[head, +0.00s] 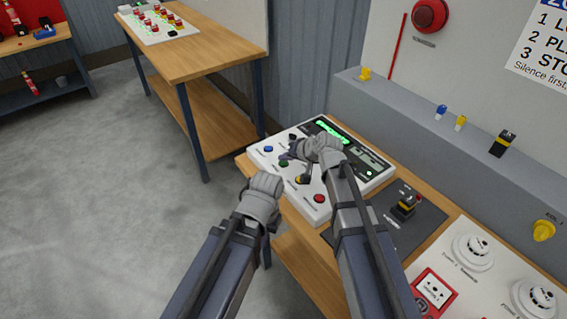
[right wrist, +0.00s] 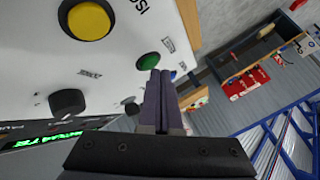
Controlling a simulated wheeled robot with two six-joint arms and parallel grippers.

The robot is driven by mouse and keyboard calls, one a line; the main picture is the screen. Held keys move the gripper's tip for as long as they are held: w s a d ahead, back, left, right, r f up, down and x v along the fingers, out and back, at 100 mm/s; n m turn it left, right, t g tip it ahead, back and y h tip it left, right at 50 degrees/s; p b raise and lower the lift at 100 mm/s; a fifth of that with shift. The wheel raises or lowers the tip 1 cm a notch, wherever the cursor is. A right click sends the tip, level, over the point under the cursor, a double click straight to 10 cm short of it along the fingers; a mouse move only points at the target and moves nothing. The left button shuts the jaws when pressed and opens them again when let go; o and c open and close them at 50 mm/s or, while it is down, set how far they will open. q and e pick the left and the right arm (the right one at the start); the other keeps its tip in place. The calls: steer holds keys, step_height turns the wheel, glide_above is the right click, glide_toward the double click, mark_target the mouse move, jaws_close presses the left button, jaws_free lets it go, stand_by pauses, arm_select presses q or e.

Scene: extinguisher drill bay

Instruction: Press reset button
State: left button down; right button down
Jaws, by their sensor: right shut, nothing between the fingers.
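The white control panel (head: 262,157) lies on the wooden bench, with blue (head: 268,149), green (head: 284,163), yellow (head: 300,179) and red (head: 319,198) buttons along its near edge. I cannot read which one is labelled reset. My right gripper (head: 290,156) is shut and empty over the panel near the green button. In the right wrist view its fingertips (right wrist: 160,74) appear beside the green button (right wrist: 148,62); contact cannot be told. The yellow button (right wrist: 88,20) is farther left. My left gripper (head: 262,192) is beside the panel's near edge, its fingers hidden.
Black knobs (right wrist: 68,103) sit on the panel near a green-lit display (head: 333,132). A dark plate with a black and yellow switch (head: 404,207) and white detectors (head: 473,251) lie to the right. Another wooden table (head: 190,58) stands behind; the grey floor at left is clear.

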mark_target(285, 167)
steer(key=shift+f+b, duration=0.45)
stand_by(0.4)
steer(key=shift+r, duration=0.1)
steer(key=shift+r+p, duration=0.8)
steer(key=shift+p, duration=0.1)
step_height(285, 167, up, 5)
steer(key=p, duration=0.5)
stand_by(0.7)
